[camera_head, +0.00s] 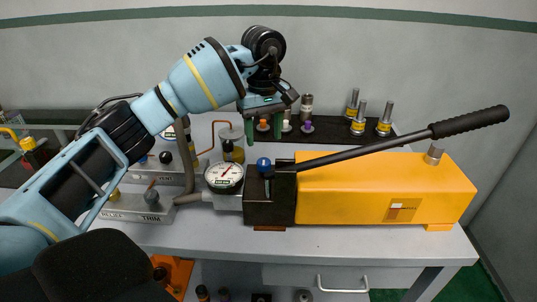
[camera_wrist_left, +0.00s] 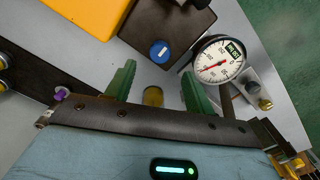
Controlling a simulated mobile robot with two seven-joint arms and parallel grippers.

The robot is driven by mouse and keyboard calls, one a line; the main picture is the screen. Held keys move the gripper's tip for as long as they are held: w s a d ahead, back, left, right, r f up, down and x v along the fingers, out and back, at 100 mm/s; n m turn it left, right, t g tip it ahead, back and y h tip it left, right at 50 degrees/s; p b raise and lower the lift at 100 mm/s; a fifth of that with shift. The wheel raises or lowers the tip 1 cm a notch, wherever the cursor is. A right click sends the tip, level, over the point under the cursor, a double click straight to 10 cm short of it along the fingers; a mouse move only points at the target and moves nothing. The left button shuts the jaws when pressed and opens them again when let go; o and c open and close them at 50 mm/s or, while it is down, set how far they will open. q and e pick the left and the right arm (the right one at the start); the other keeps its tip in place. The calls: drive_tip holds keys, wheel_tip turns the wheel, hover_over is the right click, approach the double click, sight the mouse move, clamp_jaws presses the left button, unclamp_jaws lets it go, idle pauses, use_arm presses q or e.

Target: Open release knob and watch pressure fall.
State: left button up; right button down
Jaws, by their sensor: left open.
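The hand pump has a long yellow body (camera_head: 375,190) and a black block (camera_head: 268,200) at its left end. A blue-topped release knob (camera_head: 264,163) sits on the block; it also shows in the left wrist view (camera_wrist_left: 160,51). A round white pressure gauge (camera_head: 224,176) with a red needle stands left of the block and also shows in the left wrist view (camera_wrist_left: 218,60); its value is too small to read surely. My left gripper (camera_head: 264,131) is open, green fingers down, above and behind the knob, apart from it. In the left wrist view the fingers (camera_wrist_left: 158,78) point toward the knob.
The pump's black lever (camera_head: 400,139) slants up to the right. Several fittings stand on a black strip (camera_head: 310,139) behind the pump. The bench front (camera_head: 330,240) is clear.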

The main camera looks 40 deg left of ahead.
sight(264, 162)
use_arm(q)
drive_tip(key=shift+s+f, duration=0.2)
drive_tip(key=shift+f, duration=0.1)
wheel_tip(264, 162, down, 6)
drive_tip(key=shift+w+r, duration=0.1)
drive_tip(key=shift+w, duration=0.05)
drive_tip(key=shift+f, duration=0.7)
use_arm(e)
drive_tip(key=shift+w+r, duration=0.15)
use_arm(q)
drive_tip(key=shift+c, duration=0.4)
drive_tip(key=c, duration=0.7)
drive_tip(key=shift+c, duration=1)
use_arm(e)
drive_tip(key=shift+s, duration=0.4)
